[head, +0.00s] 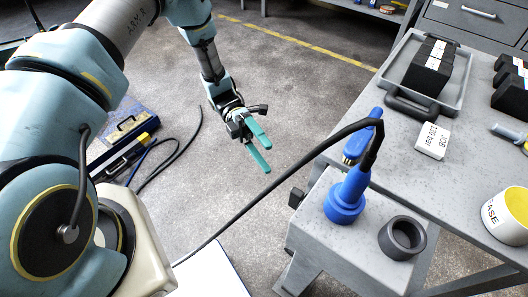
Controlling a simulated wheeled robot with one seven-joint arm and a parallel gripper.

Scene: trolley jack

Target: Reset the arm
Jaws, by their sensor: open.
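My gripper (262,149) is at the end of my arm in the upper middle of the head view. Its two teal fingers are apart, with nothing between them. It hangs over the bare floor, left of the grey bench and clear of it. A blue tool (346,196) with a black cable stands upright on the lower grey shelf to the right of my gripper. The tool and my gripper are apart.
A dark ring (402,238) sits beside the blue tool. The grey bench (390,172) carries a tray (396,62), a white labelled block (433,140) and a yellow-white tin (508,214). A black cable (265,196) crosses the space below my gripper. A blue toolbox (125,125) lies left.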

